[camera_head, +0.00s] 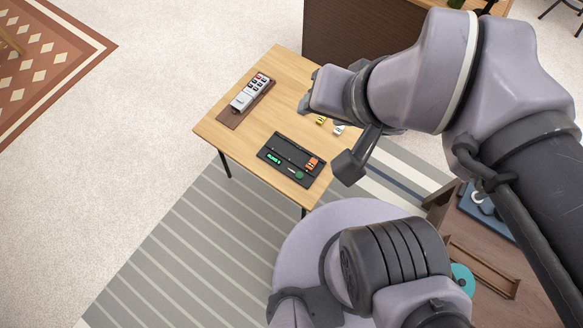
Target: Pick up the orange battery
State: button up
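A small orange block with dark marks (312,163), which looks like the orange battery, lies at the right end of a black tray (276,164) on the wooden table. My gripper (304,104) is above the table, up and to the left of my arm's wrist. It is apart from the orange block in the picture. Its fingers are small and partly hidden by its own body, so I cannot tell whether they are open or shut. I see nothing held in it.
The tray also holds a green piece (274,158) and a round green piece (299,174). A grey remote-like device (245,97) lies on a brown board (231,119). Small yellow (321,121) and white (339,128) items lie near my arm. Bare tabletop (230,138) shows between board and tray.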

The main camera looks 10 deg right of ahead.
aim_at(311, 164)
jog(key=j+z, duration=0.45)
jog(key=k+j+z, duration=0.15)
jog(key=j+z, duration=0.3)
